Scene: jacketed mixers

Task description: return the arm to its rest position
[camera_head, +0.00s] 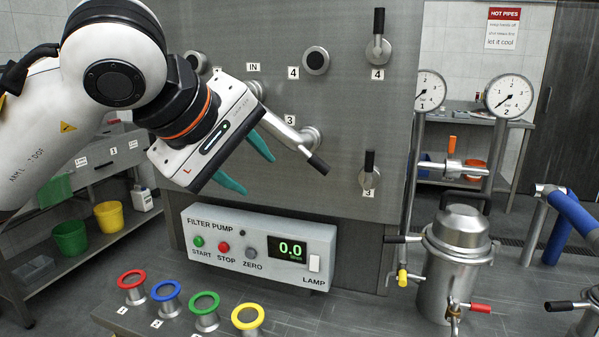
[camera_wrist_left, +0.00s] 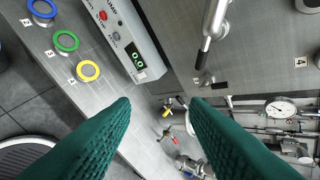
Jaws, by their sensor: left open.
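My left gripper (camera_head: 246,163) reaches in from the left in the head view, in front of the grey panel (camera_head: 350,100). Its two green fingers are apart with nothing between them. In the left wrist view the same green fingers (camera_wrist_left: 160,115) are spread and empty. A lever handle (camera_head: 295,138) with a black grip, by label 3, is close beside the fingers in the head view. I cannot tell whether they touch. My right gripper does not show in either view.
Below the gripper is the filter pump box (camera_head: 262,248), its display reading 0.0. In front stand red, blue, green and yellow rings (camera_head: 247,316) on posts. A steel vessel (camera_head: 457,255) with valves stands right, below two gauges (camera_head: 509,96). Green and yellow buckets (camera_head: 109,217) sit left.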

